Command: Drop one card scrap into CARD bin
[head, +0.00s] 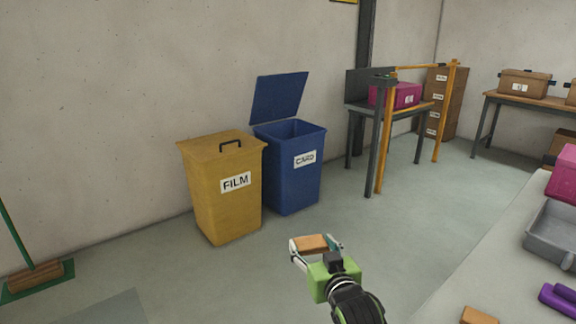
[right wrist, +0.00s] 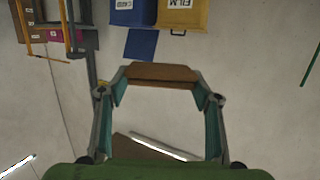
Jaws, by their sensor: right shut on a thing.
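My right gripper (head: 315,247) is shut on a brown card scrap (head: 312,243) and holds it up in front of the bins. The scrap (right wrist: 160,73) shows between the fingertips in the right wrist view. The blue CARD bin (head: 292,180) stands against the wall with its lid (head: 279,97) raised and its top open. The scrap is apart from the bin, nearer to me and lower in the head view. The CARD bin (right wrist: 133,12) also shows at the top of the wrist view. My left gripper is not in view.
A yellow FILM bin (head: 225,195) with a closed lid stands left of the CARD bin. A table (head: 440,290) at right holds a grey tray (head: 553,238), a purple item (head: 560,299) and another brown piece (head: 479,316). A broom (head: 35,278) leans at far left. The floor before the bins is clear.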

